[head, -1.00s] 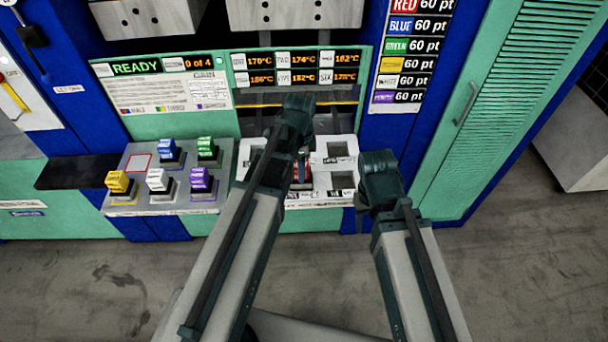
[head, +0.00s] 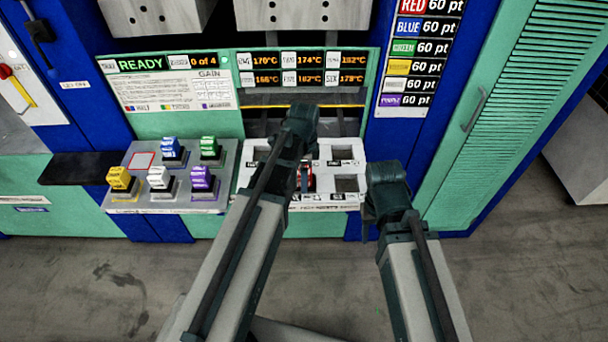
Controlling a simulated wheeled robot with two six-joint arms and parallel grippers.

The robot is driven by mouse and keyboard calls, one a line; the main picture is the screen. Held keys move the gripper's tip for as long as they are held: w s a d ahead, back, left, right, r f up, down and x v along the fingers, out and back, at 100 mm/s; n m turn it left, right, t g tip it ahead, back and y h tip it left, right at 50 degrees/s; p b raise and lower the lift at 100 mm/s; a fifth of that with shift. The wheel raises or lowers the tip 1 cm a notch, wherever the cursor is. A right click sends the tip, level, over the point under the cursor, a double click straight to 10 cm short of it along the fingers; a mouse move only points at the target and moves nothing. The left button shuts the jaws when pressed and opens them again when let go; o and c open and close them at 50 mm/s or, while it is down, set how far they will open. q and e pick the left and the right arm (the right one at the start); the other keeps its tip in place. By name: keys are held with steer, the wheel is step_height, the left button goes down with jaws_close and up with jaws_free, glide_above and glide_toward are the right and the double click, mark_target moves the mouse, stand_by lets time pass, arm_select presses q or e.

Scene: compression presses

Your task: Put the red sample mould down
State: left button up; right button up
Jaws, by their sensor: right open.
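The red mould (head: 309,178) shows only as a small red patch at the white socket plate (head: 325,197) under the press. My left arm and a dark part in front cover most of it, so I cannot tell whether it sits in a socket or is held above one. My left gripper is at the end of the arm reaching over the plate; its fingers are mostly hidden. My right gripper (head: 370,222) is open and empty, to the right of the plate's front corner. A red-outlined empty spot (head: 142,161) is on the grey rack (head: 135,196).
The rack holds blue (head: 173,150), green (head: 210,149), yellow (head: 120,180), white (head: 159,179) and purple (head: 202,180) moulds. Empty sockets (head: 346,184) show on the plate's right. A dark shelf (head: 85,168) juts out at left. Floor in front is clear.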

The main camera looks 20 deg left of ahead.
arm_select(q)
step_height(320, 180, up, 12)
steer(key=p, duration=1.2)
steer(key=s+d+n+y, duration=0.1)
steer(key=s+d+n, duration=0.9)
steer(key=s, duration=0.4)
steer(key=shift+s+d+r+n, duration=0.15)
steer(key=shift+d+r+n, duration=0.1)
steer(key=shift+n, duration=0.25)
steer(key=shift+f, duration=0.1)
step_height(320, 180, down, 2)
steer(key=shift+f+b, duration=0.15)
steer(key=shift+b, duration=0.9)
